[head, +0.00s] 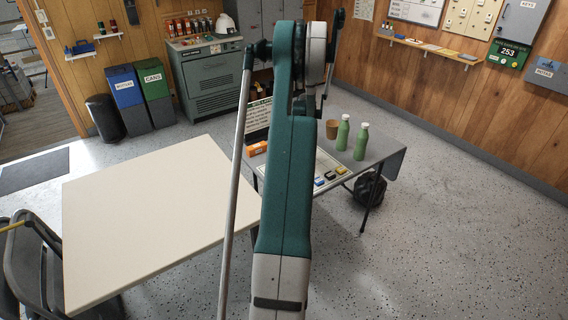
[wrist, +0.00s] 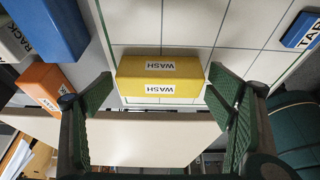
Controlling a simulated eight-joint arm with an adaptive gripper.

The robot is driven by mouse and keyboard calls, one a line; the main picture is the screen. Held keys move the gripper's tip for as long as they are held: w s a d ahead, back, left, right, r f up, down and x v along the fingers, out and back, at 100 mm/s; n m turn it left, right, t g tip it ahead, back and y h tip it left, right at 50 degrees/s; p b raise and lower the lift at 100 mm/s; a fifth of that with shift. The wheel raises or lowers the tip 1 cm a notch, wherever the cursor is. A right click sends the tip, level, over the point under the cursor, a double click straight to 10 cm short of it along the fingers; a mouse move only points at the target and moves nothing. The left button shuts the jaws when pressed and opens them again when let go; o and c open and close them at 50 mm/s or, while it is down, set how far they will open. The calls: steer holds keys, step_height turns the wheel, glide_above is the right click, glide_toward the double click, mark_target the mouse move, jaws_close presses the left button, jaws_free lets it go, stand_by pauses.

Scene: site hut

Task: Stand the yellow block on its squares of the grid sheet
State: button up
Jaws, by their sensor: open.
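The yellow block (wrist: 160,78) lies between my gripper's spread fingers in the wrist view. Two of its faces show, each with a white label reading WASH. The white grid sheet (wrist: 190,26) with thin dark lines spreads behind it, and the block is at the sheet's near edge. My gripper (wrist: 158,82) is open, with a finger to each side of the block and gaps showing. I cannot tell how high the fingers are above it. In the head view my arm hides the gripper and part of the sheet (head: 328,164).
In the wrist view a blue block (wrist: 50,26) and an orange block (wrist: 44,86) are at left, and a blue TAP block (wrist: 303,30) is at right. In the head view, green bottles (head: 361,142) and a brown cup (head: 332,129) stand behind the sheet. A bare pale table (head: 150,215) is at left.

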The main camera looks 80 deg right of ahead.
steer(key=p+v, duration=0.2)
steer(key=v, duration=0.9)
steer(key=shift+r, duration=0.25)
stand_by(0.6)
